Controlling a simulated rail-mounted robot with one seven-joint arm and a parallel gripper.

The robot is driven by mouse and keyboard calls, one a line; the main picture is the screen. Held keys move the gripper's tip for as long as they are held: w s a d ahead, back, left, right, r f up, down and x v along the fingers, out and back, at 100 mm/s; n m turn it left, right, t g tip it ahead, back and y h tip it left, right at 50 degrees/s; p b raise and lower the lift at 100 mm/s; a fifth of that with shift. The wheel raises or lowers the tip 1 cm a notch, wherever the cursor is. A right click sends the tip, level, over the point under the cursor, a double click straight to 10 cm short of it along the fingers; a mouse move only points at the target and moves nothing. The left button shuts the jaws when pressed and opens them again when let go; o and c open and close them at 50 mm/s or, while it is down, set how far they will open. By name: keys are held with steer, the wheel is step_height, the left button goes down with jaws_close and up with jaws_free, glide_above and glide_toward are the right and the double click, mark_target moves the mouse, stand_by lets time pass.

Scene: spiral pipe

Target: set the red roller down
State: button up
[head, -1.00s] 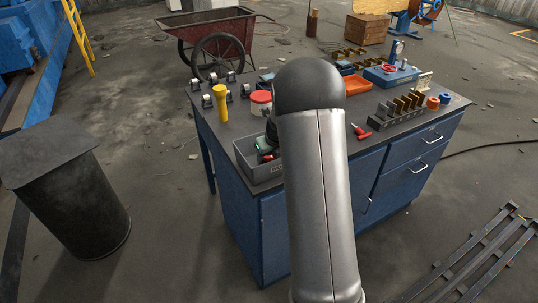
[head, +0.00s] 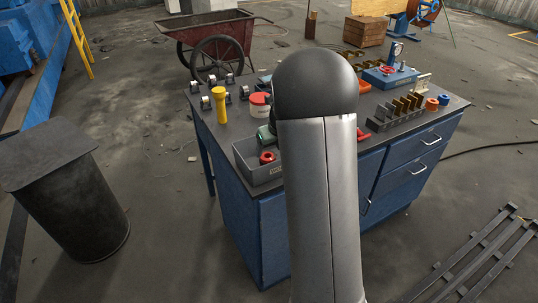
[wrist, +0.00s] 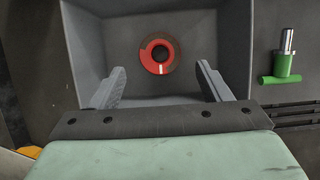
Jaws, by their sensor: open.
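The red roller (head: 267,158) rests in the grey open bin (head: 243,155) at the front left of the blue workbench. In the wrist view the red roller (wrist: 157,56) stands on end on the bin floor, its dark bore facing the camera. My gripper (wrist: 159,80) is open, with its two grey fingers apart and the roller beyond their tips, between them in the picture and apart from both. The grey bin (wrist: 90,50) surrounds it. In the head view my arm hides most of my gripper.
A green-handled part (wrist: 284,62) lies right of the bin in the wrist view. On the bench are a yellow flashlight (head: 219,105), a red-lidded jar (head: 259,104) and a slotted rack (head: 400,112). A dark drum (head: 70,210) stands on the floor to the left.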

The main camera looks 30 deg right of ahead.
steer(key=v, duration=0.5)
steer(key=s+a+r+n+g+y, duration=0.1)
steer(key=s+a+r+n+g, duration=0.1)
steer(key=s+a+n, duration=1.25)
steer(key=s+a+f+n+g, duration=0.1)
steer(key=s+a+n, duration=0.1)
steer(key=s+n, duration=0.6)
steer(key=s+a+f+n+g+h, duration=0.1)
steer(key=s+n, duration=0.7)
steer(key=n, duration=0.5)
steer(key=shift+a, duration=0.4)
steer(key=shift+f, duration=0.1)
